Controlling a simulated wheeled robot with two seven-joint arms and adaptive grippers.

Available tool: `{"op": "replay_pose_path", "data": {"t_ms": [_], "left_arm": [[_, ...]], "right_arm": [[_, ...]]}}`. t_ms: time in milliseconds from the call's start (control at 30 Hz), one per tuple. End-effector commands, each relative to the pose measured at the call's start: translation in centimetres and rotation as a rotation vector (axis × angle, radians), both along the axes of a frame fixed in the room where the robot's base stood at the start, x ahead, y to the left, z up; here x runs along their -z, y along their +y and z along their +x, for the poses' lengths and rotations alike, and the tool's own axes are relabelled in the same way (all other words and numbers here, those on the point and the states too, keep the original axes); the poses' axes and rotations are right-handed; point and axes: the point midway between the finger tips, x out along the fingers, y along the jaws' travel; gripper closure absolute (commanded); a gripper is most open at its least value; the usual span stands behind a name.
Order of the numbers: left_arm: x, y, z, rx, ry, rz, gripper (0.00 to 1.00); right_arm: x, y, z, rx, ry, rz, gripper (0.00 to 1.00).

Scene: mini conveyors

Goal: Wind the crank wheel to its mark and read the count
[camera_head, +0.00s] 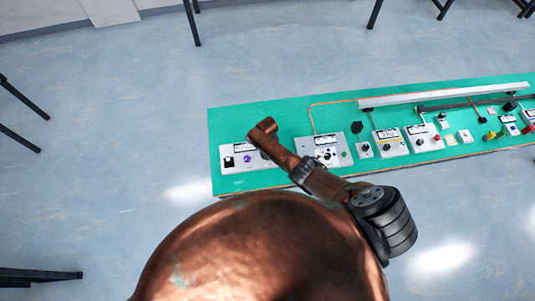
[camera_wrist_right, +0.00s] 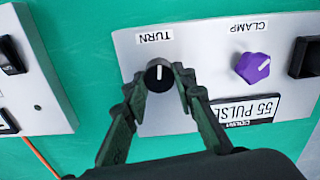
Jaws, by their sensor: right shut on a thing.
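My right gripper (camera_wrist_right: 160,84) has its two dark fingers closed around a round black knob (camera_wrist_right: 159,75) with a white pointer line, marked TURN. The knob sits on a pale panel (camera_wrist_right: 213,48). A purple knob (camera_wrist_right: 253,67) marked CLAMP is on the same panel, apart from my fingers. Below it is a label (camera_wrist_right: 250,110) that seems to read 55 PULSE, partly cut off by my gripper. In the head view this panel (camera_head: 234,149) is at the left end of the green board, and my arm hides its right part. My left gripper is not in view.
The green board (camera_head: 285,120) carries more panels to the right, such as a pale one (camera_head: 340,142) with an orange cable. A long white rail (camera_head: 440,95) runs along its back. Dark furniture legs stand around on the open blue floor (camera_head: 120,120).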

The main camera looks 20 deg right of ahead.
Motion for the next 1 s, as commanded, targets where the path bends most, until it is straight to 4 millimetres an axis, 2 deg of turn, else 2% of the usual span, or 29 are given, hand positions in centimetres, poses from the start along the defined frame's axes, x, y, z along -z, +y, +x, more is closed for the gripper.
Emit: {"op": "replay_pose_path", "data": {"t_ms": [400, 933, 967, 1000], "left_arm": [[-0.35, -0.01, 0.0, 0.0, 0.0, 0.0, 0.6], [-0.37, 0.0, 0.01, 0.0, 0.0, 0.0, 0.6], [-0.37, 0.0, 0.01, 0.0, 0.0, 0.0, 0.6], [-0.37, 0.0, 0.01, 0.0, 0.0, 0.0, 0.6]], "right_arm": [[-0.09, 0.04, 0.11, 0.171, -0.002, 0.001, 1.0], [-0.11, 0.01, 0.15, 0.191, -0.003, 0.001, 1.0], [-0.11, 0.01, 0.16, 0.191, -0.003, 0.001, 0.73], [-0.1, 0.01, 0.15, 0.191, -0.003, 0.001, 0.71]]}}
